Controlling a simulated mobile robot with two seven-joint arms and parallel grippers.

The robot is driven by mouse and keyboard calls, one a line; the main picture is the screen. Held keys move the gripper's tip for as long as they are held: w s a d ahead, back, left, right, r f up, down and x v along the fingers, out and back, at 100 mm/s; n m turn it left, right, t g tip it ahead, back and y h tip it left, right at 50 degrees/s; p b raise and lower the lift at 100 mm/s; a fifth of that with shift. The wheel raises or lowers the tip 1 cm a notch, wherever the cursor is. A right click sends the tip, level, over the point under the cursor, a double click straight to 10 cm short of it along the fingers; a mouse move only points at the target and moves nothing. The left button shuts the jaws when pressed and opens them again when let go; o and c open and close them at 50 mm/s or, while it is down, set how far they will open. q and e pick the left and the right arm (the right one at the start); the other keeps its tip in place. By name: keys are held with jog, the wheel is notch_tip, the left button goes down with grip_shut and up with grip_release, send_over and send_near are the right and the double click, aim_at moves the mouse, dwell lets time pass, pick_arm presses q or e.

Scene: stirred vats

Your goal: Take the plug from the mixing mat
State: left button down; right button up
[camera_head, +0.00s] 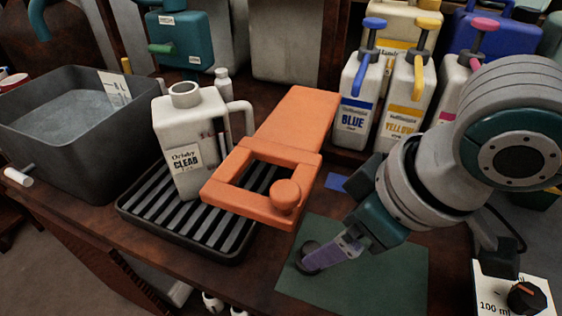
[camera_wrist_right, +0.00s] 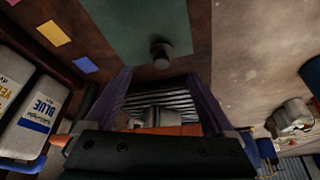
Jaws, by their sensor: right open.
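The green mixing mat (camera_head: 400,270) lies flat on the dark wooden bench, and it also fills the top of the right wrist view (camera_wrist_right: 120,25). The plug (camera_head: 305,254) is a small dark round piece at the mat's left side. In the right wrist view the plug (camera_wrist_right: 161,52) shows as a dark knob ahead of the fingers. My right gripper (camera_head: 328,256) has purple fingers and comes down close to the plug, partly covering it. In the wrist view its fingers (camera_wrist_right: 160,85) are spread, with nothing between them. My left gripper is not in view.
A black slatted tray (camera_head: 150,215) holds a white CLEAR jug (camera_head: 190,135); an orange frame with a knob (camera_head: 300,115) overhangs it. A dark vat (camera_head: 70,150) stands left. Blue (camera_head: 358,95) and yellow (camera_head: 403,105) bottles stand behind. A 100 ml dial box (camera_head: 500,285) is at right.

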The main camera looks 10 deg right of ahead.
jog(key=b+x, duration=0.1)
jog(key=x, duration=0.3)
jog(key=b+x, duration=0.2)
jog(key=x, duration=0.2)
jog(key=shift+a+f, duration=0.3)
jog(key=c, duration=1.4)
